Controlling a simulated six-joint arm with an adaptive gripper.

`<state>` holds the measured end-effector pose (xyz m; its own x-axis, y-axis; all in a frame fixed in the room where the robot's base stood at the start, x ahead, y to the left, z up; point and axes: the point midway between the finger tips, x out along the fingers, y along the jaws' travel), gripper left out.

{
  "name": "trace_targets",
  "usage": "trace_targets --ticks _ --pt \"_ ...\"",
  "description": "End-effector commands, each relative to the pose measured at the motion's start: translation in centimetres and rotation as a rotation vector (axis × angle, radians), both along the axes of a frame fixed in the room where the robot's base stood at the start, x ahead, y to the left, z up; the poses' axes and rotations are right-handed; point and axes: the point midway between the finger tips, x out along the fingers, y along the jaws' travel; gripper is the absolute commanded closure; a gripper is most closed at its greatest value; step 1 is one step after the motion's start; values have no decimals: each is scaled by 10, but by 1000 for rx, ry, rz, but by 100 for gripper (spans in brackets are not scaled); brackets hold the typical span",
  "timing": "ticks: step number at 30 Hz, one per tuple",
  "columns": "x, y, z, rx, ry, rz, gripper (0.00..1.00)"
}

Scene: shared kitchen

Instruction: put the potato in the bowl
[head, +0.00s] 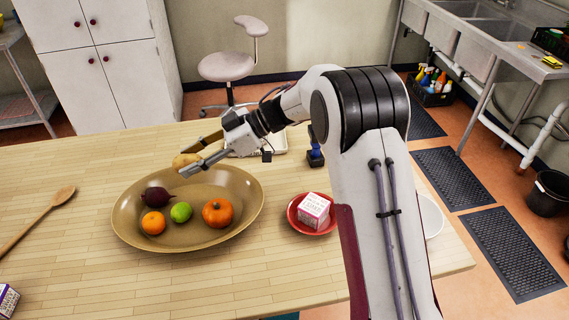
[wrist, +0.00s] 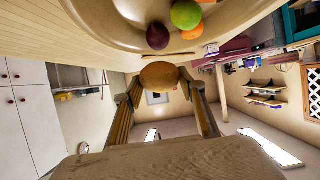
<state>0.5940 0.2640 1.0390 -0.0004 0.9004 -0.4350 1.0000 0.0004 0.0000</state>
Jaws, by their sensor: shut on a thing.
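My gripper (head: 190,162) is shut on a yellowish-brown potato (head: 186,160) and holds it at the far rim of the large tan oval bowl (head: 215,178). The potato also shows between the fingers in the wrist view (wrist: 160,76). The bowl holds a dark purple beet-like vegetable (head: 156,197), an orange fruit (head: 153,223), a green lime (head: 181,212) and a small orange pumpkin or tomato (head: 217,213). Whether the potato touches the bowl cannot be told.
A red plate (head: 293,211) with a small white box (head: 315,209) stands right of the bowl. A wooden spoon (head: 44,213) lies at left. A blue-black object (head: 315,156) and a pale tray (head: 272,146) are behind. The table left of the bowl is mostly clear.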

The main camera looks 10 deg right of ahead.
Motion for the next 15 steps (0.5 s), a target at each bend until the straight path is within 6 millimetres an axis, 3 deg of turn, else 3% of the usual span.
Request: trace_targets --ticks 8,15 --pt "1 -6 1 0 0 -10 83" --pt "6 -40 5 -1 -1 -60 83"
